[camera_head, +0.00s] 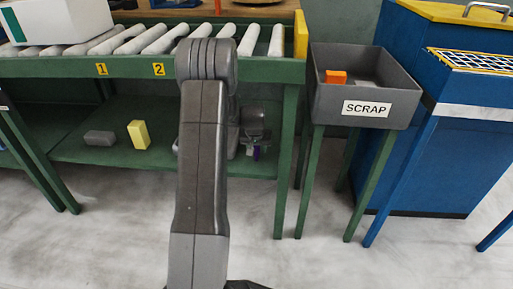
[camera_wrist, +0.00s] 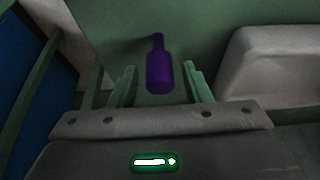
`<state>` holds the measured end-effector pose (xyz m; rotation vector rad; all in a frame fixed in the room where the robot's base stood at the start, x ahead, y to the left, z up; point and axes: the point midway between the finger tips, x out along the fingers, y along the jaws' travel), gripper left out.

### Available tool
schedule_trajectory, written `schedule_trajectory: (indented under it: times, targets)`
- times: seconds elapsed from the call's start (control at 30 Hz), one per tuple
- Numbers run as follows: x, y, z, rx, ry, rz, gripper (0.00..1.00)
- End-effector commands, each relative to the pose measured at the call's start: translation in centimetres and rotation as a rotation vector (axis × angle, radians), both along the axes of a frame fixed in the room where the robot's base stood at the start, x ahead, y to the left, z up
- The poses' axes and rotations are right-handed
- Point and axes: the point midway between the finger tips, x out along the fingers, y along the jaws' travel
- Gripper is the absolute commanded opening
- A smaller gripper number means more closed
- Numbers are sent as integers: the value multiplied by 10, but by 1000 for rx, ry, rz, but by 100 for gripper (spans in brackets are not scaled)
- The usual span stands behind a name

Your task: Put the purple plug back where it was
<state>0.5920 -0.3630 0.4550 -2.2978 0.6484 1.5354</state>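The purple plug (camera_wrist: 159,70) is bottle-shaped, with a narrow neck and wider body. In the wrist view it lies or stands over a green surface, between the two fingers of my gripper (camera_wrist: 160,82). The fingers are apart, with a visible gap on each side of the plug, so my gripper is open around it. In the head view a small bit of the purple plug (camera_head: 256,152) shows beside my gripper (camera_head: 250,148) at the green lower shelf (camera_head: 80,150). My arm hides part of that shelf.
A yellow block (camera_head: 138,135) and a grey block (camera_head: 99,138) sit on the lower shelf. A pale rounded object (camera_wrist: 275,65) is close on the right in the wrist view. The roller conveyor (camera_head: 150,68) is above; the scrap bin (camera_head: 400,105) stands to the right.

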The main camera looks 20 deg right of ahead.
Motion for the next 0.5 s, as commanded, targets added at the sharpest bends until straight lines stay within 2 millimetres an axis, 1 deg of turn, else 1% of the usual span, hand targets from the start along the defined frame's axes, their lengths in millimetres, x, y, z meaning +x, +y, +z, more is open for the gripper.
schedule_trajectory:
  times: [0.3, 0.37, 0.5]
  targets:
    - [0, 0, 3, -1, -1, 0, 46]
    - [-1, 0, 8, -1, -1, 0, 46]
    - [-7, 5, 30, -1, -2, 0, 46]
